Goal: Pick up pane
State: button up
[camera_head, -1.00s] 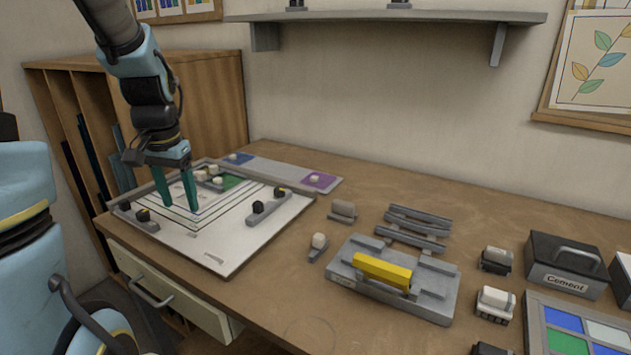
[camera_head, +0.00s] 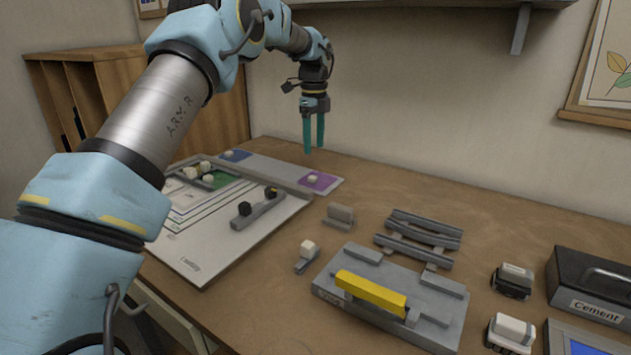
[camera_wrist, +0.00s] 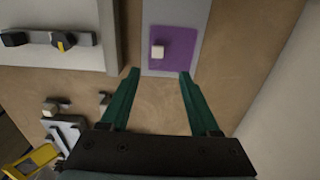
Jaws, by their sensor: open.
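A purple pane (camera_head: 325,183) with a small white knob lies on the right end of a grey strip on the workbench. In the wrist view the purple pane (camera_wrist: 180,46) is just beyond my fingertips, its knob left of the pane's middle. A blue pane (camera_head: 240,156) lies at the strip's far left end. A green pane (camera_head: 226,181) lies on the white board, with white knobs near it. My gripper (camera_head: 314,149) points down above the bench near the purple pane. It is open and empty, and its two green fingers (camera_wrist: 160,74) are apart in the wrist view.
The white board (camera_head: 200,270) has a grey bar with black knobs. A grey fixture with a yellow handle (camera_head: 371,292), a grey rack (camera_head: 418,230) and a Cement box (camera_head: 595,285) stand to the right. The wall is close behind. Bare bench lies right of the strip.

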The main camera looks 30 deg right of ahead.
send_over(314, 177)
notch_tip(314, 177, down, 4)
jog(key=shift+w+f+p, duration=0.15)
jog(key=shift+f+p, duration=0.05)
jog(key=shift+p, duration=0.25)
jog(key=shift+a+f+p, duration=0.1)
jog(key=shift+f+p, duration=1.2)
jog(key=shift+f, duration=1.4)
jog(key=shift+c, duration=0.3)
grip_shut()
